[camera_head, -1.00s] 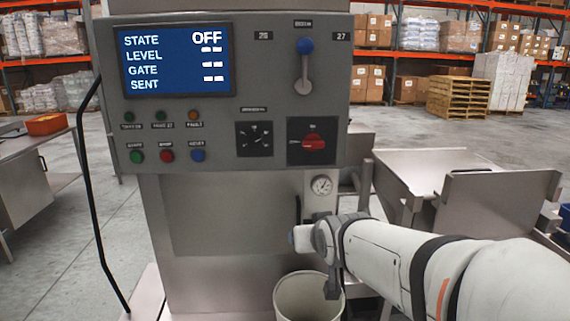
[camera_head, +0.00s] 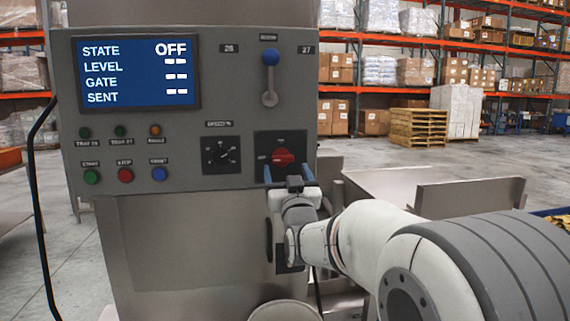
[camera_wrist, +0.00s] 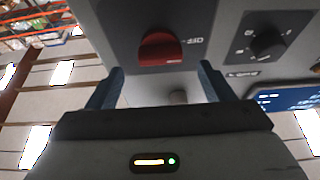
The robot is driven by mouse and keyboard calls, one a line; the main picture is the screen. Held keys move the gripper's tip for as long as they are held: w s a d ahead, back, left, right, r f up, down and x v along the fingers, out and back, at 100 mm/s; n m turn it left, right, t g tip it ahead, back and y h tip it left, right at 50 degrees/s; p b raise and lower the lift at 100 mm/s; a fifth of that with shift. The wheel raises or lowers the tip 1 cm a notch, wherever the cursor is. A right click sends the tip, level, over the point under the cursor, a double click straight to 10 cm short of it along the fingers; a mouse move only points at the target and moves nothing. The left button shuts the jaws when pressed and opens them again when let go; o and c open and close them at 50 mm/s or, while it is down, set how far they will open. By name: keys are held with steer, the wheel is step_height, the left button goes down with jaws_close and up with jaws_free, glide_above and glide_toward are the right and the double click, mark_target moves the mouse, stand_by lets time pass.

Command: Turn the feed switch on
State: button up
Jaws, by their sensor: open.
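The control panel carries a red rotary switch (camera_head: 283,157) on a dark square plate at its lower right. Its red knob (camera_wrist: 161,48) also shows in the wrist view, ahead of the fingers and between them. My gripper (camera_head: 289,174) is open, with its two blue-grey fingertips just below the knob, one to each side; I cannot tell whether they touch the panel. In the wrist view my gripper (camera_wrist: 160,80) is empty between its fingers. The display (camera_head: 137,73) reads STATE OFF, with dashes for level, gate and sent.
A black dial (camera_head: 221,155) sits left of the red switch, and a blue-knobbed lever (camera_head: 270,75) above it. Several round buttons and lamps line the panel's lower left. A pale bin (camera_head: 285,311) stands below my arm. A steel table (camera_head: 395,184) is at right.

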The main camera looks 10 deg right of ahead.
mark_target(284, 160)
steer(key=shift+p+x, duration=0.3)
steer(key=shift+x, duration=1.65)
